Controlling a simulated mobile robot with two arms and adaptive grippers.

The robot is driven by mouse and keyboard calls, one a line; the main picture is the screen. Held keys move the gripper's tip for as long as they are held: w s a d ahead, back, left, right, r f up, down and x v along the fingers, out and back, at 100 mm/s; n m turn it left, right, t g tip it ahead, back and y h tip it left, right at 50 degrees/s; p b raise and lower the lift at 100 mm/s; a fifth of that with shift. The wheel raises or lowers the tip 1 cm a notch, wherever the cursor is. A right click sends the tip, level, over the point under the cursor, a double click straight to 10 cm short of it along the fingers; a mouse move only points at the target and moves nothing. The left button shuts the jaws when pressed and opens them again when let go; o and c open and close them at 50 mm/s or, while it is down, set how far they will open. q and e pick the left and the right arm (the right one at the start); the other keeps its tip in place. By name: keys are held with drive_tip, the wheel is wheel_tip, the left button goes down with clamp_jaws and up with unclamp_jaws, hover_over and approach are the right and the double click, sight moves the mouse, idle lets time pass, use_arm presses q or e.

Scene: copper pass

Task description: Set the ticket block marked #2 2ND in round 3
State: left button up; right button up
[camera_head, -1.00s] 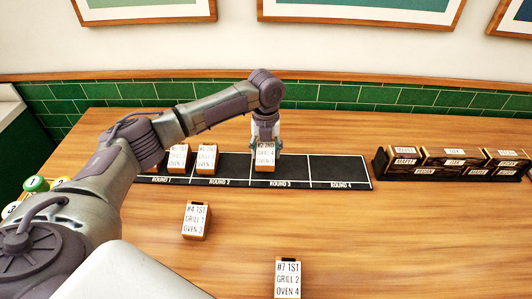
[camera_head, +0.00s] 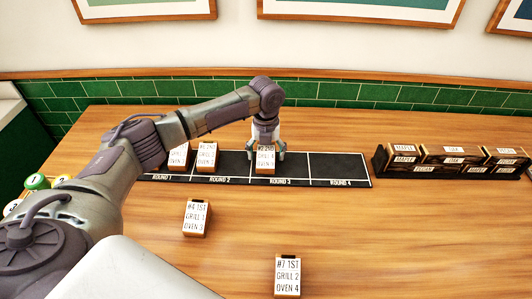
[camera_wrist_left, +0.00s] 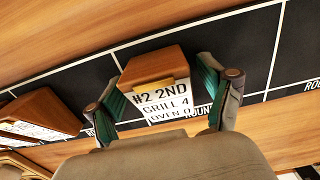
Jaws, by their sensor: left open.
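The wooden ticket block marked #2 2ND, GRILL 4 (camera_head: 265,163), stands upright on the black board (camera_head: 338,170), in the left part of the ROUND 3 section. It also shows in the left wrist view (camera_wrist_left: 155,68), between two white divider lines. My left gripper (camera_head: 266,153) is open around it, one finger on each side. In the left wrist view the left gripper (camera_wrist_left: 163,92) has gaps between its fingers and the block. My right gripper is out of view.
Ticket blocks stand in ROUND 1 (camera_head: 178,160) and ROUND 2 (camera_head: 206,158). ROUND 4 is empty. Blocks #4 1ST (camera_head: 195,218) and #7 1ST (camera_head: 288,277) stand in front of the board. A rack of labelled wooden blocks (camera_head: 450,160) is at right; numbered balls (camera_head: 37,182) are at left.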

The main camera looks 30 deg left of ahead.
sight(266, 149)
use_arm(q)
wheel_tip(266, 149, up, 12)
drive_tip(key=b, duration=0.2)
drive_tip(key=shift+r, duration=0.15)
idle(0.5)
